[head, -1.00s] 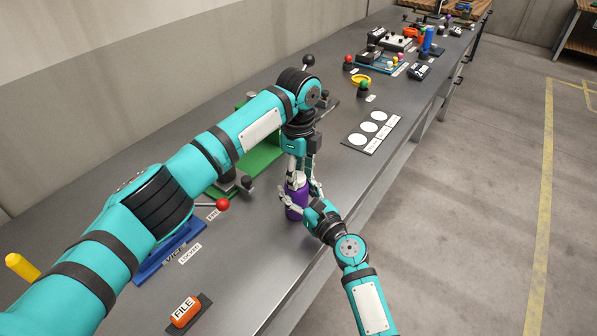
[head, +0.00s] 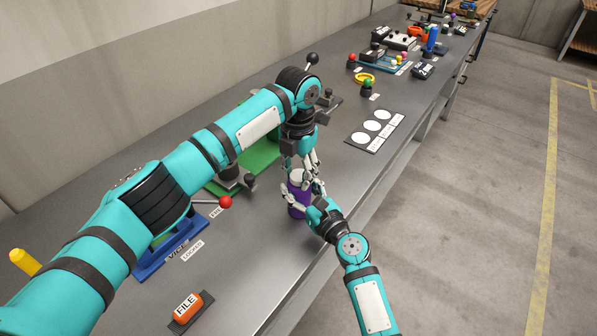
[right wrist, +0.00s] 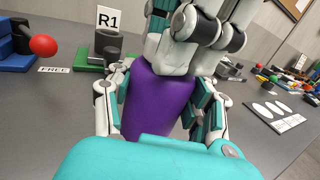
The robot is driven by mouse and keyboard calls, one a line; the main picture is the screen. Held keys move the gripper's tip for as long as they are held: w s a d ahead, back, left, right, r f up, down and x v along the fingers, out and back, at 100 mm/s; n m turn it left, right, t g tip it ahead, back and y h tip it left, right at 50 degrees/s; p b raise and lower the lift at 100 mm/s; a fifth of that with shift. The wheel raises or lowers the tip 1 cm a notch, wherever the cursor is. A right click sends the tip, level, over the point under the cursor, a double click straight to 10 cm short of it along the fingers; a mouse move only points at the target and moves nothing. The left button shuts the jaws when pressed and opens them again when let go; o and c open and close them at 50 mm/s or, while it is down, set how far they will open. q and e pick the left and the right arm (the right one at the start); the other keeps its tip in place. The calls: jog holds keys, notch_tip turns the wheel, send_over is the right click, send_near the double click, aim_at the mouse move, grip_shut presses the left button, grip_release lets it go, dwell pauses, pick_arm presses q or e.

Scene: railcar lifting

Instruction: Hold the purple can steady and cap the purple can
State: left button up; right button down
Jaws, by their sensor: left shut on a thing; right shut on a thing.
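The purple can (head: 298,207) stands upright on the bench near its front edge. It fills the middle of the right wrist view (right wrist: 158,100). My right gripper (head: 305,203) is shut on the can's body, with a finger on either side in the right wrist view (right wrist: 160,108). My left gripper (head: 300,172) points down over the can's top and is shut on a whitish piece (head: 296,178) there, which looks like the cap. The left fingers hide most of this piece, and I cannot tell whether it is fully seated.
A blue fixture (head: 172,248) with a red-knobbed lever (head: 225,202) and a green fixture (head: 258,158) stand left of the can. An orange FILE block (head: 187,305) lies at the front. A plate with white circles (head: 372,128) lies beyond. Bare bench surrounds the can's right.

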pick_arm(q)
jog(key=o, duration=0.8)
jog(key=shift+r, duration=2.3)
jog(key=shift+c, duration=0.2)
